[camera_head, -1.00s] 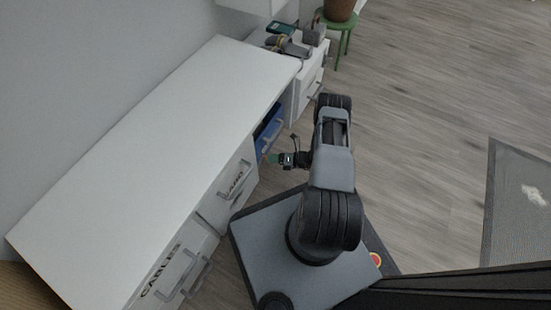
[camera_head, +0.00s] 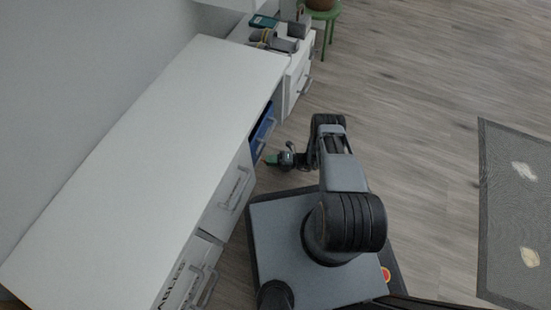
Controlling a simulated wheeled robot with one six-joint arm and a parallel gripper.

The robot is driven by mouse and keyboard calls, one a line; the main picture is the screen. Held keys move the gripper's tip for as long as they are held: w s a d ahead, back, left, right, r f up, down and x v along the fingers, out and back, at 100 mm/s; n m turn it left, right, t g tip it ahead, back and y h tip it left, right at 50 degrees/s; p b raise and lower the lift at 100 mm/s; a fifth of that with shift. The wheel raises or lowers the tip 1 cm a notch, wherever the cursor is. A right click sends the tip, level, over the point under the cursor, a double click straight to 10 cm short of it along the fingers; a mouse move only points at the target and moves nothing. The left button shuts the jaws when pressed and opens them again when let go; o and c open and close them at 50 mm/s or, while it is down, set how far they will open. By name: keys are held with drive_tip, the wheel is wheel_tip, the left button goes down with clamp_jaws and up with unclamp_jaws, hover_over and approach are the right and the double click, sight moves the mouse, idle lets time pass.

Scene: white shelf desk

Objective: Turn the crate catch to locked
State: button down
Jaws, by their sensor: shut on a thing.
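The blue crate (camera_head: 263,131) sits in the open bay under the white desk top, between the drawers. My gripper (camera_head: 270,161) is low in front of the crate's near end, pointing left towards it. It is shut on a small green piece at its tip, which appears to be the crate catch. The catch is too small and too covered by the fingers to tell which way it is turned.
The white desk (camera_head: 130,150) runs along the wall, with handled drawers (camera_head: 228,195) nearer me. A lower cabinet (camera_head: 297,75) at the far end carries tools. A green stool (camera_head: 328,18) stands beyond. The floor to the right is open, with a dark mat (camera_head: 515,215).

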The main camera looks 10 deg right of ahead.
drive_tip(key=shift+a, duration=0.15)
drive_tip(key=c, duration=1.2)
unclamp_jaws()
drive_tip(key=shift+a+f, duration=0.1)
drive_tip(key=shift+c, duration=0.2)
drive_tip(key=shift+o, duration=1.3)
drive_tip(key=shift+d, duration=0.25)
drive_tip(key=s+d, duration=0.2)
drive_tip(key=d, duration=1.1)
drive_tip(key=shift+s+d+p, duration=0.25)
drive_tip(key=shift+p, duration=0.15)
